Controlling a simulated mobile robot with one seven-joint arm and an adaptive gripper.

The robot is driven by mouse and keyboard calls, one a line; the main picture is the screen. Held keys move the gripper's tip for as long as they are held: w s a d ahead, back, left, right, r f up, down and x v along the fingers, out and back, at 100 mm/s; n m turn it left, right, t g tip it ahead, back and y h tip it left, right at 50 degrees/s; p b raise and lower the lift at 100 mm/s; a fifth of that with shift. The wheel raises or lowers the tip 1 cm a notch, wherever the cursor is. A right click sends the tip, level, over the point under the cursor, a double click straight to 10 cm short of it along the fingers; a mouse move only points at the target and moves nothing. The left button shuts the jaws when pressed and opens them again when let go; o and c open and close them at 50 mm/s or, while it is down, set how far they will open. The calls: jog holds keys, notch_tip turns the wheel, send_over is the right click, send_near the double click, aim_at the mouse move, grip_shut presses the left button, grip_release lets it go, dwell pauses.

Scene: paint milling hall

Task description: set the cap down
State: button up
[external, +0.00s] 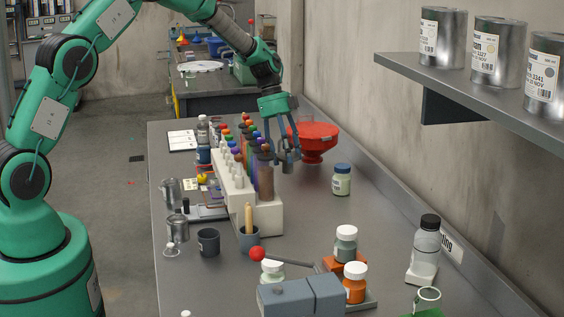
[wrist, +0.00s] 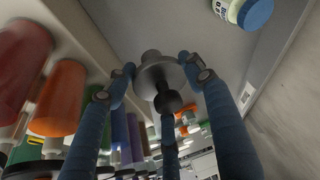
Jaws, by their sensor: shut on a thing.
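My gripper (external: 287,154) is above the bench, just right of the white rack and in front of the red bowl. In the wrist view my gripper (wrist: 158,72) has its blue fingers closed around a dark grey, round, flanged piece with a knob, which looks like the cap (wrist: 158,76). It is held near the fingertips.
The white rack (external: 268,218) of coloured tubes stands close left. A red bowl (external: 316,132) stands behind, and a blue-lidded jar (external: 341,181) stands to the right. Several jars and a grey device (external: 300,296) stand in front. Bare bench (external: 310,220) lies between.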

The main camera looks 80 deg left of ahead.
aim_at(287, 171)
jog(key=shift+f+b, duration=0.35)
jog(key=shift+f, duration=2.55)
jog(key=shift+f, duration=1.85)
jog(key=shift+f+b, duration=0.15)
jog(key=shift+b, duration=0.25)
jog(key=o, duration=1.5)
jog(key=shift+c, duration=0.2)
jog(key=p+v, duration=0.1)
jog(key=v, duration=0.6)
jog(key=shift+r, duration=0.35)
